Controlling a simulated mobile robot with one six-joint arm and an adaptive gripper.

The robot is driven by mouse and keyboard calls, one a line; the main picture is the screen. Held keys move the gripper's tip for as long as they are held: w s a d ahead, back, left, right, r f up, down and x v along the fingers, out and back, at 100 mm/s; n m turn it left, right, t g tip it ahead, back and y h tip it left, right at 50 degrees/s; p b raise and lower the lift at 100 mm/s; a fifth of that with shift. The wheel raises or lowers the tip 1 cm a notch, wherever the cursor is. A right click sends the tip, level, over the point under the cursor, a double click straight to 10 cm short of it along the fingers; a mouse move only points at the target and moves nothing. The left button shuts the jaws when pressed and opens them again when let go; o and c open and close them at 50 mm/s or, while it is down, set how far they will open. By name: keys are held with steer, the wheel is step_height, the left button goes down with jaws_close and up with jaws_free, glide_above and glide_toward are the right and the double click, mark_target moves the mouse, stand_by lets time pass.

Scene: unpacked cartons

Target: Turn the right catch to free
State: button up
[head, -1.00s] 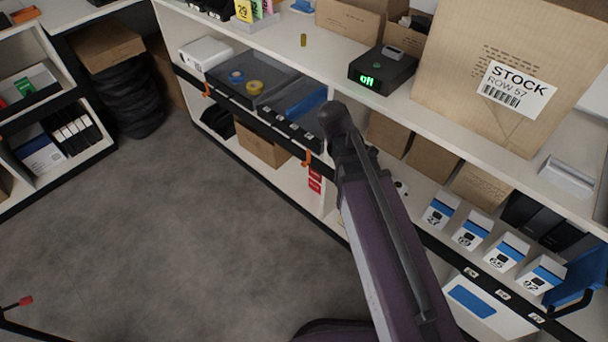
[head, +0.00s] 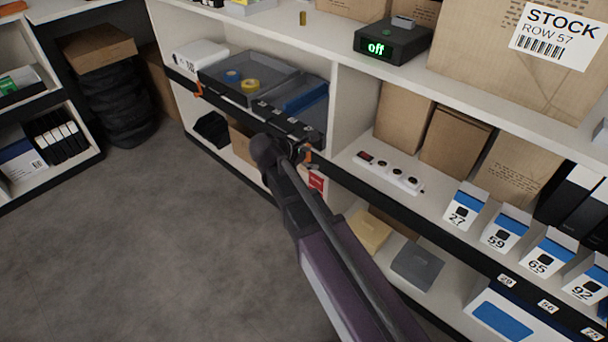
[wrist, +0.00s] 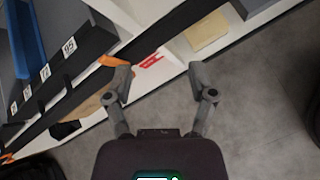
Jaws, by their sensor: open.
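The right catch (head: 307,156) is a small orange piece on the dark shelf rail, by the right end of the labelled drawer front. In the head view my arm and gripper partly cover it. In the wrist view the orange catch (wrist: 110,61) lies at the left fingertip, outside the gap between the fingers. I cannot tell whether they touch. My gripper (wrist: 157,72) is open and empty; in the head view it (head: 296,153) is small and partly hidden behind the wrist. The left catch (head: 198,89), also orange, sits at the other end of the drawer.
The grey drawer tray (head: 285,75) holds blue and yellow tape rolls. A power strip (head: 390,172) and numbered boxes (head: 508,229) stand right of my arm. A black device (head: 393,42) on the top shelf reads "off". The floor (head: 150,240) at left is clear.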

steer(key=w+a+f+n+t+b, duration=0.1)
steer(key=a+f+n+t+b, duration=0.3)
steer(key=a+f+n+b, duration=0.3)
steer(key=shift+a+f+h+b, duration=0.3)
steer(key=shift+a+b, duration=1.4)
steer(key=shift+a, duration=0.35)
steer(key=shift+w, duration=0.2)
steer(key=b, duration=0.5)
glide_toward(306, 155)
steer(key=w+d+f, duration=0.3)
steer(key=d+f, duration=0.1)
steer(key=shift+w+d+f, duration=0.15)
steer(key=shift+w, duration=0.25)
steer(key=shift+w+d+f, duration=0.15)
steer(key=shift+w+f, duration=0.05)
steer(key=shift+w, duration=0.15)
jaws_close()
steer(key=shift+d, duration=0.3)
steer(key=shift+a, duration=0.15)
